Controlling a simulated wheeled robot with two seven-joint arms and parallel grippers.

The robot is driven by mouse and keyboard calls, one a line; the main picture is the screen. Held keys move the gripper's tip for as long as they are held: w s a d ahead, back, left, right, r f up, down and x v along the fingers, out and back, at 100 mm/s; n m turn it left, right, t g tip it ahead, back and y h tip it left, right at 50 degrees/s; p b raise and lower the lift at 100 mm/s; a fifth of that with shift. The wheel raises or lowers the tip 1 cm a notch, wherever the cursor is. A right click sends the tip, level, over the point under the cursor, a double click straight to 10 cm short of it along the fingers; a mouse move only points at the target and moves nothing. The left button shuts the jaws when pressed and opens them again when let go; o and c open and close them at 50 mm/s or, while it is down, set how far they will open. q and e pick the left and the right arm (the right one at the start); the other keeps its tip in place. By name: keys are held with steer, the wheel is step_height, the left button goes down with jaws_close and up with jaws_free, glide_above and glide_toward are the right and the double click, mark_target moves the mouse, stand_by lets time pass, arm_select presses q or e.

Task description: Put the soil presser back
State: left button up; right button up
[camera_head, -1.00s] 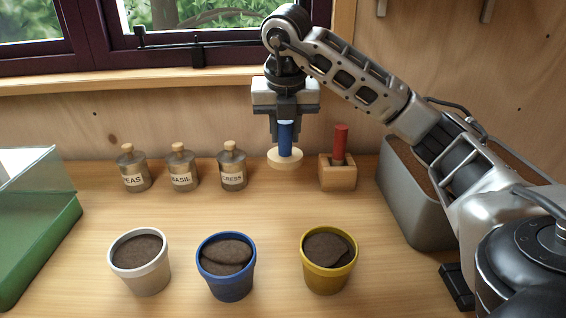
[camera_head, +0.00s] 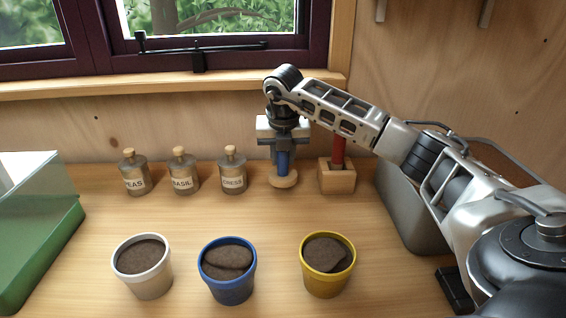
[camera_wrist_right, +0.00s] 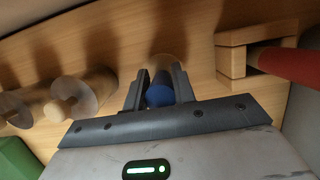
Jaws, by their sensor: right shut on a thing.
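The soil presser has a blue handle (camera_head: 283,163) and a round pale wooden disc (camera_head: 284,182). My right gripper (camera_head: 283,153) points down and is shut on the blue handle. The presser is upright, with its disc at or just above the tabletop, between the cress bottle and the wooden block; I cannot tell whether it touches. In the right wrist view the blue handle (camera_wrist_right: 158,95) sits between the two fingers, with part of the disc (camera_wrist_right: 168,67) beyond it. My left gripper is not in view.
A wooden block (camera_head: 337,178) holding a red-handled tool (camera_head: 340,150) stands close right. Corked bottles (camera_head: 183,175) stand left. White (camera_head: 148,278), blue (camera_head: 228,289) and yellow (camera_head: 327,283) pots of soil stand in front. A grey bin (camera_head: 408,213) is right, a green tray (camera_head: 38,255) left.

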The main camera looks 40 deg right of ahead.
mark_target(283, 179)
steer(key=shift+f, duration=0.8)
steer(key=shift+w+d+f, duration=0.15)
steer(key=shift+f, duration=0.4)
steer(key=o, duration=0.9)
steer(key=v, duration=1.2)
steer(key=shift+r, duration=0.2)
